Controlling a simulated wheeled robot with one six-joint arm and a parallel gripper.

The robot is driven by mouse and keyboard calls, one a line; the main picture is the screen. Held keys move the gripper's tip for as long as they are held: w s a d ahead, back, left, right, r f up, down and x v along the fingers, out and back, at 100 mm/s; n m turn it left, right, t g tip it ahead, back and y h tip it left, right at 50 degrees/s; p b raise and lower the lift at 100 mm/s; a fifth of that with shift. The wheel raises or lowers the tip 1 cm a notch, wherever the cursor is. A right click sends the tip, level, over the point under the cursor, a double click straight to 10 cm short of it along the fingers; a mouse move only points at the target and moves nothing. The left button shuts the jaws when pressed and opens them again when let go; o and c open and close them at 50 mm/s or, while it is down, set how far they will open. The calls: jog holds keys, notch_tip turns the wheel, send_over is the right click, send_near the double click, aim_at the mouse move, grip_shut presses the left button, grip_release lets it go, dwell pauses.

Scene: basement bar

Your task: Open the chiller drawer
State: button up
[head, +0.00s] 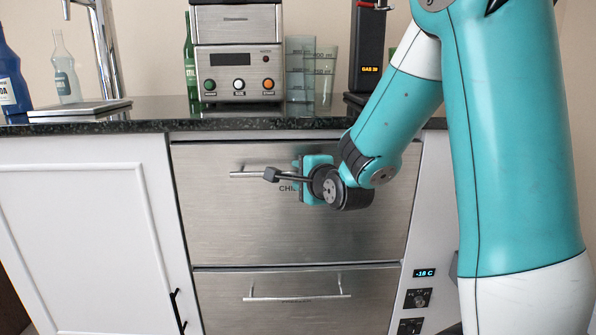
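The chiller drawer (250,225) is the upper of two brushed-steel drawer fronts under the counter. Its dark lettering is partly hidden behind my gripper, with only the first letters showing. It looks shut, its front in line with the drawer below. Its horizontal bar handle (240,174) shows at its left end; the rest is hidden behind my gripper and wrist. My gripper (306,180) is in front of the handle's middle or right part, pointing at the drawer.
A lower steel drawer (300,310) with its own bar handle is below. A white cabinet door (80,230) is at the left, a control panel (417,298) at the right. The dark counter (150,118) above carries a steel appliance (238,75), bottles and glasses.

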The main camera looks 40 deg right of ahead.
jog(key=shift+w+f, duration=0.1)
jog(key=shift+w, duration=0.45)
grip_shut()
